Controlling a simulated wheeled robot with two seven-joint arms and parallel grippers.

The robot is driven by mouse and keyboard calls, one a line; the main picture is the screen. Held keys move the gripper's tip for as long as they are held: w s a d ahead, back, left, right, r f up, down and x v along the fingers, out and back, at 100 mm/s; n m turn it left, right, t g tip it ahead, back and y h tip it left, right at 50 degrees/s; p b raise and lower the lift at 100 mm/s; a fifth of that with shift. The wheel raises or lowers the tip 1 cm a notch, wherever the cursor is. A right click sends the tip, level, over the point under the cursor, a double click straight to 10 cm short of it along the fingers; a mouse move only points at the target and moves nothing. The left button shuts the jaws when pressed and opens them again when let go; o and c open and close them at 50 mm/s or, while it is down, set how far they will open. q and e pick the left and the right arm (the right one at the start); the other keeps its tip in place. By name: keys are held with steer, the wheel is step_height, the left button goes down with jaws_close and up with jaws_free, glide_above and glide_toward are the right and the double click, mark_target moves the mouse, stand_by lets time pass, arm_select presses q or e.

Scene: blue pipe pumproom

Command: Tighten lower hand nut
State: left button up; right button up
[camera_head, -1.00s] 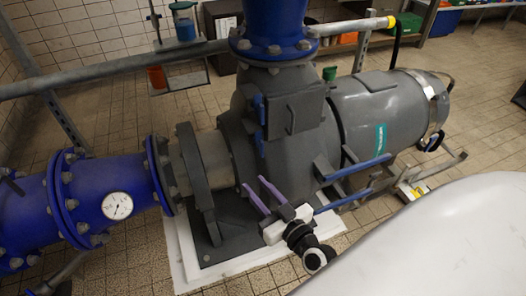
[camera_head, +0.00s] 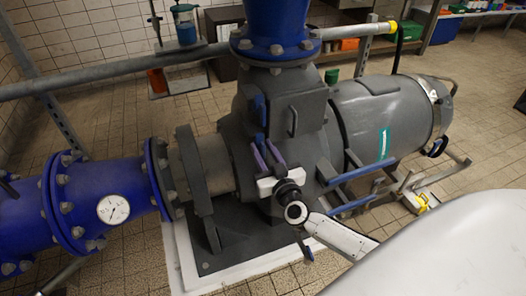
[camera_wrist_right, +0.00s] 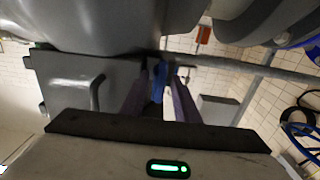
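The lower hand nut (camera_head: 260,143) is a small blue handle at the left edge of the grey hatch cover on the pump. A second blue hand nut (camera_head: 260,108) sits above it. My right gripper (camera_head: 263,147) has purple fingers, which reach up to the lower nut from below. In the right wrist view the fingers stand apart, one on each side of the blue nut (camera_wrist_right: 158,78). The gripper is open; I cannot tell whether a finger touches the nut, which is partly hidden. My left gripper is not in view.
The hatch cover (camera_head: 298,117) has a bar handle and also shows in the wrist view (camera_wrist_right: 70,85). A blue flanged pipe with a gauge (camera_head: 113,208) lies left. Blue bars (camera_head: 358,172) stick out at the right. A grey rail (camera_head: 110,70) crosses behind; tiled floor lies around.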

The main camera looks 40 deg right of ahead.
steer(key=shift+w, duration=0.1)
jaws_close()
